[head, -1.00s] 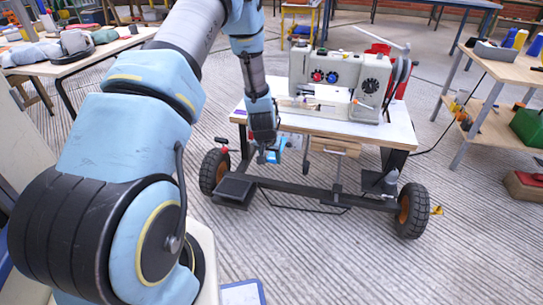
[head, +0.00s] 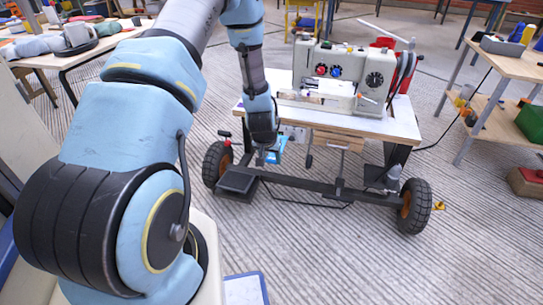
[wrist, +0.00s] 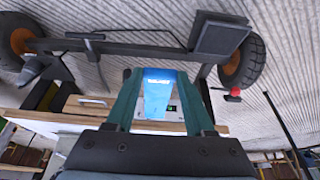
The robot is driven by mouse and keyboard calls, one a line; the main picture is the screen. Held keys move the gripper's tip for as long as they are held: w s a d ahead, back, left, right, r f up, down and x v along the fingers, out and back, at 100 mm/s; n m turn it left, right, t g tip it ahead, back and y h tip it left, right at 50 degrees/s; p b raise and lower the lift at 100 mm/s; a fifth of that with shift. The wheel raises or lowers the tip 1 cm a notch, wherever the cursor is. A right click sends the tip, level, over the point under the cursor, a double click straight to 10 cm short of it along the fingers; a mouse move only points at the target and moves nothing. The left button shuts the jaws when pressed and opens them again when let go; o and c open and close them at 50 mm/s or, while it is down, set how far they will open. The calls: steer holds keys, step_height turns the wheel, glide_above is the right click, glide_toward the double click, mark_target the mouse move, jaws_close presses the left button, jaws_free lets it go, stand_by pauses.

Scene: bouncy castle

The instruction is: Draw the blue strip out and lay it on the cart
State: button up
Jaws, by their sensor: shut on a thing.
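My gripper (head: 266,156) hangs at the front left edge of the cart (head: 400,127), below the level of its top. In the wrist view my gripper (wrist: 160,85) has its two teal fingers on either side of the blue strip (wrist: 158,97), shut on it. The strip runs between the fingers towards the cart's wooden edge; its far end is hidden. In the head view the strip (head: 278,150) shows as a small blue patch beside the fingertips.
A sewing machine (head: 345,78) stands on the cart top. The cart has large wheels (head: 416,206) and a dark low frame. A table (head: 75,55) is at the left and a shelf unit (head: 500,90) at the right. The floor in front is clear.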

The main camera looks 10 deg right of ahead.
steer(key=shift+s+a, duration=0.3)
steer(key=shift+s, duration=0.25)
steer(key=shift+s+a, duration=0.3)
steer(key=shift+s, duration=0.25)
steer(key=shift+r, duration=0.2)
steer(key=d+p+v, duration=0.1)
steer(key=p+v, duration=0.4)
steer(key=v, duration=0.1)
steer(key=shift+a+r, duration=0.45)
steer(key=shift+r, duration=0.1)
steer(key=shift+w+a, duration=0.1)
